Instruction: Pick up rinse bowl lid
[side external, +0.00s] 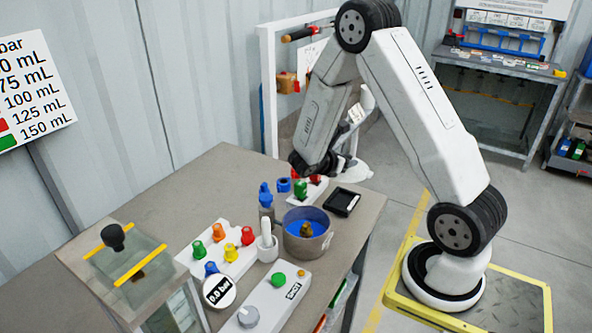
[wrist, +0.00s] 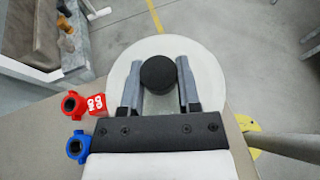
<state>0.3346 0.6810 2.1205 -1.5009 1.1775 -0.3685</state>
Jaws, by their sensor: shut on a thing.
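The rinse bowl lid (wrist: 206,76) is a pale round disc with a black knob (wrist: 158,76), seen in the wrist view. My gripper (wrist: 158,66) has its two grey fingers on either side of the knob and is shut on it. The rinse bowl (side external: 305,243) is a grey metal pot in the side view, open at the top, with blue liquid and a brownish object inside. In the side view my arm hides the fingers, and I cannot make out the lid clearly there.
The workbench (side external: 213,172) carries a white manifold with coloured knobs (side external: 219,232), a black tray (side external: 343,202) and a long white unit (side external: 273,297). Red (wrist: 76,103) and blue (wrist: 78,146) fittings lie left of my gripper in the wrist view.

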